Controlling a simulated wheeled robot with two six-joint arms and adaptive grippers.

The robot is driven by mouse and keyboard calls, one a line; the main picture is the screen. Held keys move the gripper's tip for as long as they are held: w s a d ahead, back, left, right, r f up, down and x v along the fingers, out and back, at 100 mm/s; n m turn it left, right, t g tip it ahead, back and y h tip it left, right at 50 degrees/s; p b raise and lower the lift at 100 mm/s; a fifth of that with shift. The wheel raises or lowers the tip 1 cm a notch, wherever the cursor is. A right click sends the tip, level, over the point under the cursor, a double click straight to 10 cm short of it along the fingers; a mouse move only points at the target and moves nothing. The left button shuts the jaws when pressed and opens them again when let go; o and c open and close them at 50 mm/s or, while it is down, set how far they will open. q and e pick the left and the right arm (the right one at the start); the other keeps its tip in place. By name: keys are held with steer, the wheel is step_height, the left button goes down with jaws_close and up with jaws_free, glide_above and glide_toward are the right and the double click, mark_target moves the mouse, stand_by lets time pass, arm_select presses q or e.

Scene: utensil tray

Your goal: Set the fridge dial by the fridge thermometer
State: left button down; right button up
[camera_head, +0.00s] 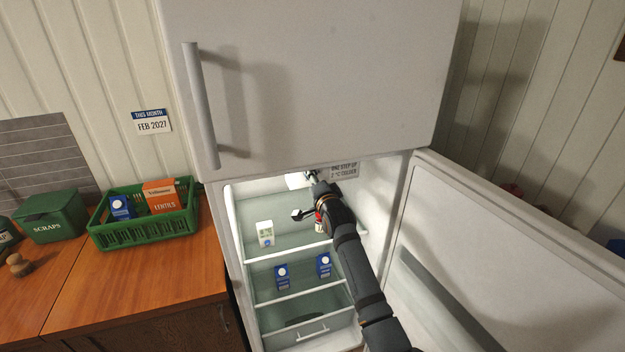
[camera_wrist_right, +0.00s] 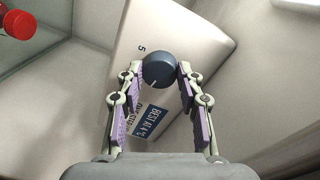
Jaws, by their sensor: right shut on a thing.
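The dial (camera_wrist_right: 159,70) is a dark blue-grey round knob with a pale pointer line, on a white housing (camera_wrist_right: 190,35) in the right wrist view. A figure 5 shows on the housing at its upper left; other figures are hidden. My right gripper (camera_wrist_right: 159,74) is shut on the dial, a fingertip on each side. In the head view my right gripper (camera_head: 311,176) reaches to the top of the open fridge compartment, and the dial cannot be made out there. The white fridge thermometer (camera_head: 265,233) stands on the upper shelf; its reading is too small to read. My left gripper is not in view.
A label (camera_head: 344,170) reads "ONE STEP UP 2 °C COLDER"; the blue sign (camera_wrist_right: 150,122) reads "BEST AT 4 °C". The fridge door (camera_head: 500,260) stands open at the right. Blue cartons (camera_head: 282,277) stand on a lower shelf. A green crate (camera_head: 145,234) is on the counter.

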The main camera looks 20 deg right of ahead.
steer(key=o, duration=1.2)
steer(key=shift+s, duration=0.1)
steer(key=s, duration=1.1)
steer(key=shift+s+r, duration=0.3)
steer(key=shift+s, duration=0.1)
